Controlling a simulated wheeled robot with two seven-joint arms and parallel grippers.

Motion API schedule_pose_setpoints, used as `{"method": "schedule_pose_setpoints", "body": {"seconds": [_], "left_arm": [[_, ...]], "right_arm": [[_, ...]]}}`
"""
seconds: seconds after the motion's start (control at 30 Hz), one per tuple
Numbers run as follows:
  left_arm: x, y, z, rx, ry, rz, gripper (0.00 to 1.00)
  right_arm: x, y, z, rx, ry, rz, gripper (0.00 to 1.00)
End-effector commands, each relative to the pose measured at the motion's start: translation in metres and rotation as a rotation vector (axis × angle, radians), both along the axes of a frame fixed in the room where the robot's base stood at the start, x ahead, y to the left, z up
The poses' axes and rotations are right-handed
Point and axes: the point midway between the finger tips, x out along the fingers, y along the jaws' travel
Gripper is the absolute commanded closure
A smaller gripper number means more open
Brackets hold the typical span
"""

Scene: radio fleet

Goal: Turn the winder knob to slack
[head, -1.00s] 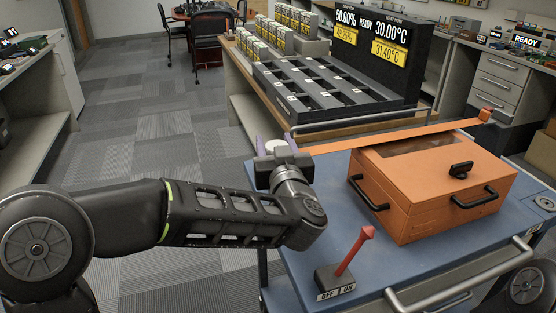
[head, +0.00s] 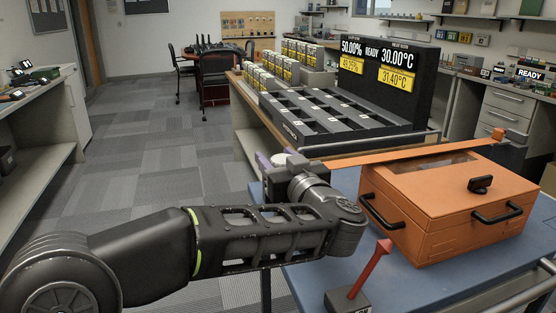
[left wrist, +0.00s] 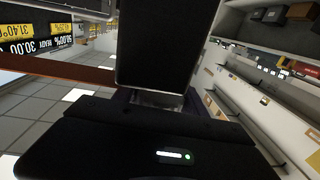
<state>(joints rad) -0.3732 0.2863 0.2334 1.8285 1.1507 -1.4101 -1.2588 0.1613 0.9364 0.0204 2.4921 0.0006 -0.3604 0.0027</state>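An orange box (head: 437,214) stands on the blue cart top (head: 410,290) at the right of the head view. A black knob (head: 481,184) sits on its lid, with no readable slack mark. I cannot tell whether this is the winder knob. My left gripper (head: 279,160) is left of the box, near the cart's far left corner and well apart from the knob. Purple finger parts show around a pale round piece, but my wrist hides the fingertips' gap. The left wrist view shows mostly dark gripper housing. My right gripper is out of view.
A red lever (head: 370,268) rises from the cart's front. Behind, a bench holds a dark compartment tray (head: 315,142) and a display panel (head: 382,75). Grey floor at the left is clear.

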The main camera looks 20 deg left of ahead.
Motion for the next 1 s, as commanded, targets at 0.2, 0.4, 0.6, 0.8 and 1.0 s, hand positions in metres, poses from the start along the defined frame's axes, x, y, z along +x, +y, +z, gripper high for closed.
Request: {"method": "schedule_pose_setpoints", "body": {"seconds": [0.2, 0.4, 0.6, 0.8, 1.0], "left_arm": [[0.000, -0.001, 0.000, 0.000, -0.001, -0.002, 0.32], [0.000, -0.002, 0.000, 0.000, -0.001, -0.003, 0.32], [-0.002, -0.004, 0.000, 0.001, -0.002, -0.006, 0.32], [-0.010, -0.011, 0.000, 0.003, -0.003, -0.008, 0.32], [-0.024, -0.021, 0.000, 0.001, -0.004, -0.009, 0.32]], "right_arm": [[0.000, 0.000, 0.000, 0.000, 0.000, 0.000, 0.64], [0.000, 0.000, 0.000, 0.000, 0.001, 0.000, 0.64], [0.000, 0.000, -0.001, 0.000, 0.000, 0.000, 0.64], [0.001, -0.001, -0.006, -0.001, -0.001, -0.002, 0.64], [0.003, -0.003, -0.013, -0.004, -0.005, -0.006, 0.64]]}}
